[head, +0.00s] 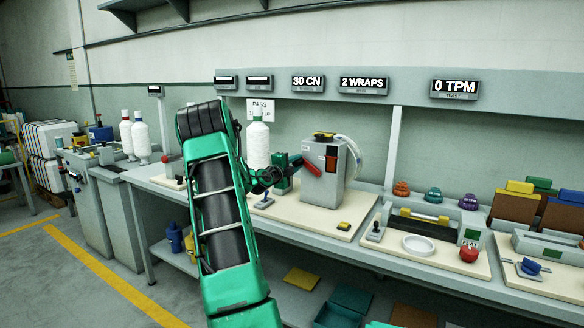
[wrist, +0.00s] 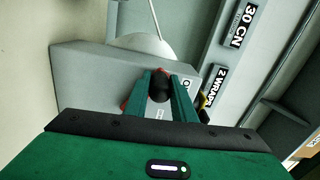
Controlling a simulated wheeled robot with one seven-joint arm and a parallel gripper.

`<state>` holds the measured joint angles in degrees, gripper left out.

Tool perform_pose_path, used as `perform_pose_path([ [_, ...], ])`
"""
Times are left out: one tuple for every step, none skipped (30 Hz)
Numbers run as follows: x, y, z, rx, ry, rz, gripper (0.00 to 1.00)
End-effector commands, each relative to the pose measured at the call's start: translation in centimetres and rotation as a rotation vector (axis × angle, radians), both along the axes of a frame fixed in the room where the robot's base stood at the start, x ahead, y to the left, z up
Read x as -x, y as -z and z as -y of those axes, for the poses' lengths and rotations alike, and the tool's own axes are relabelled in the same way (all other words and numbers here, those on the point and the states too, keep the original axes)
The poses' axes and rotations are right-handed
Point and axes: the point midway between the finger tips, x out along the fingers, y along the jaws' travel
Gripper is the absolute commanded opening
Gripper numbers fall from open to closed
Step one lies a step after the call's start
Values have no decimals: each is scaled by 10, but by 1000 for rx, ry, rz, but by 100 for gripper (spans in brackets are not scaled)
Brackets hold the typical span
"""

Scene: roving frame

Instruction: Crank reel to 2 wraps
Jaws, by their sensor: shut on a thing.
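The reel machine is a grey box (head: 325,178) on the bench, with a pale round reel (head: 350,158) on its far side. A red crank arm (head: 312,167) is on its near face. My gripper (head: 296,161) reaches it from the left. In the wrist view my gripper's green fingers (wrist: 160,85) are shut on the crank's black knob (wrist: 160,91). The pale reel (wrist: 146,45) shows behind the box there. The wall display (head: 363,85) reads 2 WRAPS.
Other displays read 30 CN (head: 308,84) and 0 TPM (head: 455,88). A white thread cone (head: 258,147) stands left of the machine. A white dish (head: 418,245) and a red knob (head: 469,254) sit to the right. A yellow block (head: 344,226) lies in front.

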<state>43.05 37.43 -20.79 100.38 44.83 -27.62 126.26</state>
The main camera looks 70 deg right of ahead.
Motion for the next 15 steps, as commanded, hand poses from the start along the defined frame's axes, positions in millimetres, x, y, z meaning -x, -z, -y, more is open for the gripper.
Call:
perform_pose_path([
  [7,1,1,-2,12,-6,0],
  [8,1,1,-2,12,-6,0],
  [8,1,1,-3,13,-6,0],
  [8,1,1,-3,13,-6,0],
  [9,1,1,-4,14,-6,0],
  [9,2,2,-4,14,-6,0],
  [9,2,2,-4,14,-6,0],
  [10,2,2,-5,15,-6,0],
  [10,2,2,-5,15,-6,0],
  [10,3,2,-6,16,-6,0],
  [11,3,2,-6,17,-7,0],
  [11,3,2,-6,17,-7,26],
  [11,3,3,-7,17,-6,33],
  [11,3,3,-6,17,-6,40],
  [11,3,3,-6,16,-6,42],
])
